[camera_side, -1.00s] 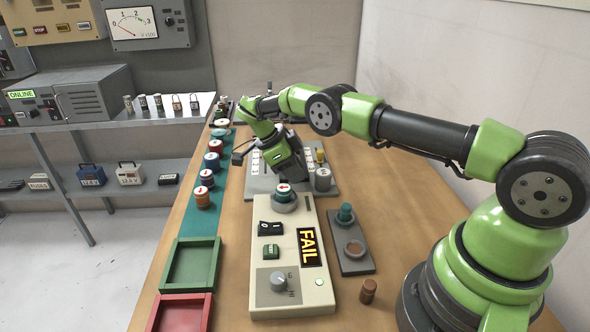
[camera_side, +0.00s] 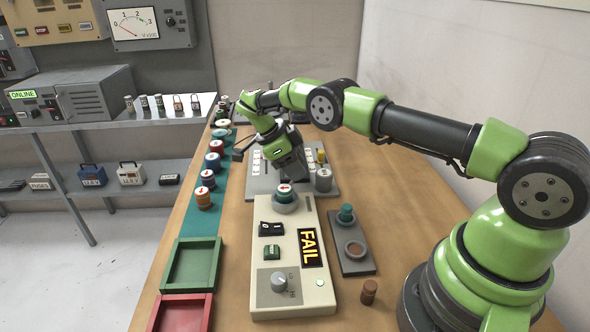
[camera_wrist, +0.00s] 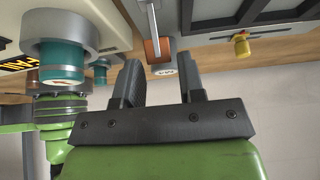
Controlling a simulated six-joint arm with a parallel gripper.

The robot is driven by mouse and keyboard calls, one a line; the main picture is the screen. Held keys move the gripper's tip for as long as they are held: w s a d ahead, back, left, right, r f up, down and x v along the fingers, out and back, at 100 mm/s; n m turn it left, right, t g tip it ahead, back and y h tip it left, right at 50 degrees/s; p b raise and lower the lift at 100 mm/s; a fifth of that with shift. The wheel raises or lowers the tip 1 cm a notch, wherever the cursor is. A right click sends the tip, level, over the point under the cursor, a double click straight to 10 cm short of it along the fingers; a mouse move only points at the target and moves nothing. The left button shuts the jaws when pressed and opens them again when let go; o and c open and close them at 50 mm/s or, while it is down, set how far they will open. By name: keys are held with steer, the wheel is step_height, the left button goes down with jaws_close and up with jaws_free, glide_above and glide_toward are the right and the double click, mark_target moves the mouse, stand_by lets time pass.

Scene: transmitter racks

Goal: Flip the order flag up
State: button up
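My gripper (camera_wrist: 160,68) is open and empty. Its two dark fingers point towards the flag, one on each side in the picture; I see no contact. In the side view my gripper (camera_side: 296,176) hangs over the near part of the grey panel (camera_side: 258,188), and it hides the flag there.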

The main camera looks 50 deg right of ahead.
step_height(320, 180, up, 9)
steer(key=shift+f, duration=0.15)
stand_by(0.4)
